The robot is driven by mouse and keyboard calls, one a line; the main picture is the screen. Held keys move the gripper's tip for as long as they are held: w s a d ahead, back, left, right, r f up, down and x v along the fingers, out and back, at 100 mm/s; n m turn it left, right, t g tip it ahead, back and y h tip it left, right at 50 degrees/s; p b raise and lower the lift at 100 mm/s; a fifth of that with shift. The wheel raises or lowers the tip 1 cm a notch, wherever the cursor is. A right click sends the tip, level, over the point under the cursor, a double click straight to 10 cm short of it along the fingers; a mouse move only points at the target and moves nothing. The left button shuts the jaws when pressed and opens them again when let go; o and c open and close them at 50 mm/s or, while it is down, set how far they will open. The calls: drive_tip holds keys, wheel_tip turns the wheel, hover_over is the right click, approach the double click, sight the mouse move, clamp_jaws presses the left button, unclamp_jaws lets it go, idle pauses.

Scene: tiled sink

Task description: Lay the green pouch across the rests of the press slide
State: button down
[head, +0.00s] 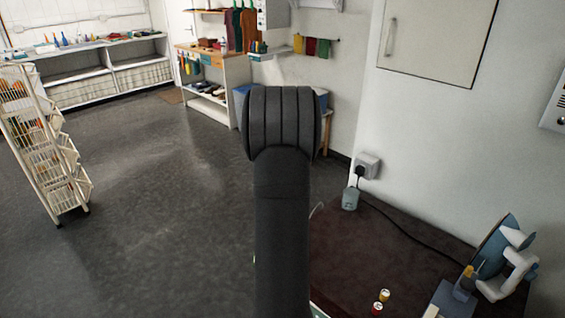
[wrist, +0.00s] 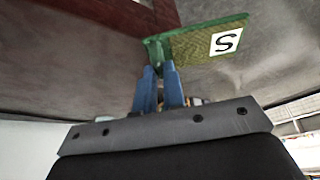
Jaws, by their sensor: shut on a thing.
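The green pouch (wrist: 192,47) shows in the wrist view as a flat green piece with a white label marked "S". My gripper (wrist: 160,72) has blue fingers and is shut on the near left end of the pouch. The pouch sticks out to the right from the fingers. In the head view my own dark arm stands in the middle and hides the gripper and nearly all of the pouch. I cannot make out the press slide or its rests for certain in either view.
A dark brown table top (head: 350,255) lies at lower right. On it are a blue and white device (head: 505,260), small red and yellow spools (head: 380,301) and a black cable from a wall socket (head: 368,166). A white wire rack (head: 40,140) stands on the open floor at left.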

drive_tip(key=w+r+m+h, duration=0.15)
drive_tip(key=w+r, duration=0.25)
drive_tip(key=r, duration=0.5)
drive_tip(key=w+r+m, duration=0.2)
drive_tip(key=w+r, duration=0.2)
drive_tip(key=r, duration=0.4)
drive_tip(key=s+d+f+m+g+h, duration=0.1)
drive_tip(key=s+d+m+g, duration=0.35)
drive_tip(key=d+m, duration=0.8)
drive_tip(key=s+d+f+m+g+h, duration=0.1)
drive_tip(key=s+d+f+m+g, duration=0.3)
drive_tip(key=d+m, duration=0.8)
drive_tip(key=s+d+r+m+y, duration=0.2)
drive_tip(key=s+d+m+y, duration=0.3)
drive_tip(key=s+d+m, duration=0.9)
drive_tip(key=shift+s+d+f+m+t+y, duration=0.1)
drive_tip(key=shift+s+d+f+m+y, duration=0.3)
drive_tip(key=shift+s+f, duration=1)
drive_tip(key=shift+s+d+f+m+t+y, duration=0.15)
drive_tip(key=shift+s+d+f+m, duration=0.4)
drive_tip(key=shift+f, duration=1.7)
drive_tip(key=shift+s+d+f+m+t+y, duration=0.1)
drive_tip(key=shift+s+d+f+m+y, duration=0.2)
drive_tip(key=shift+s+d+f+m, duration=1)
drive_tip(key=shift+w+a+f+n, duration=0.25)
drive_tip(key=shift+a+f+n, duration=0.15)
drive_tip(key=shift+f, duration=0.1)
drive_tip(key=shift+w+a+f+n, duration=0.2)
drive_tip(key=shift+a+f+n, duration=0.15)
drive_tip(key=shift+f, duration=0.15)
